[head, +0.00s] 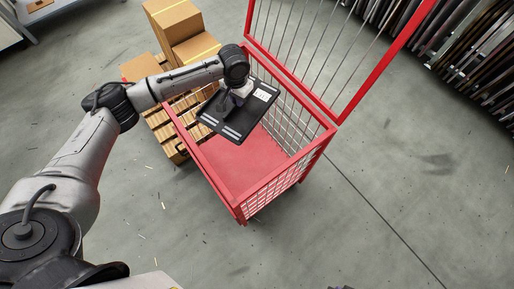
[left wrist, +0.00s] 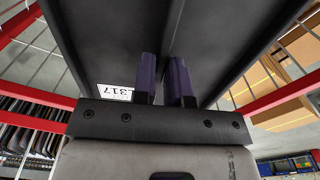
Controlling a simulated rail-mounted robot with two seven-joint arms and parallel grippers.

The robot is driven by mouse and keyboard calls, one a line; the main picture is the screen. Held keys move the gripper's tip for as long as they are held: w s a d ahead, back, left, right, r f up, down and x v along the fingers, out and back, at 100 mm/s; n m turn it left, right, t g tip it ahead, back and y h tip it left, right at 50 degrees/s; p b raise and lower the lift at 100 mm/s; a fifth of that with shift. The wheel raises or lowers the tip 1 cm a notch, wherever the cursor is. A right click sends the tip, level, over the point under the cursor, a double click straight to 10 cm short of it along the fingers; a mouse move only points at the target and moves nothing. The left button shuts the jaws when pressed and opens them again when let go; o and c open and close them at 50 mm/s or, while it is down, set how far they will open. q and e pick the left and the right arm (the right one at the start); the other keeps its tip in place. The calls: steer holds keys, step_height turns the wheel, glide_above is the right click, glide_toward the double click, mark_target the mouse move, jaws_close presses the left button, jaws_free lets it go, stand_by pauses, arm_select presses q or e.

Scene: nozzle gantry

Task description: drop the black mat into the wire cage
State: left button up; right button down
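The black mat (head: 233,123) hangs tilted over the open top of the red wire cage (head: 226,193), with a white label near its right corner. My left gripper (head: 241,92) is at the mat's upper side. In the left wrist view, the two purple fingers (left wrist: 164,80) are close together on a raised ridge of the mat (left wrist: 105,40), so it looks held. The label reading 317 shows beside the fingers. The red cage floor is bare where I can see it; the mat hides part of it. My right gripper cannot be made out.
Cardboard boxes (head: 177,25) stand on a wooden pallet (head: 165,127) left of the cage. A tall red barred panel (head: 383,62) rises at the cage's back right. A rack of dark panels (head: 474,50) is at the upper right. The grey floor in front is clear.

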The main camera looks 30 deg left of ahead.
arm_select(q)
steer(key=o, duration=0.5)
steer(key=shift+r+p, duration=2.8)
steer(key=shift+r, duration=4.1)
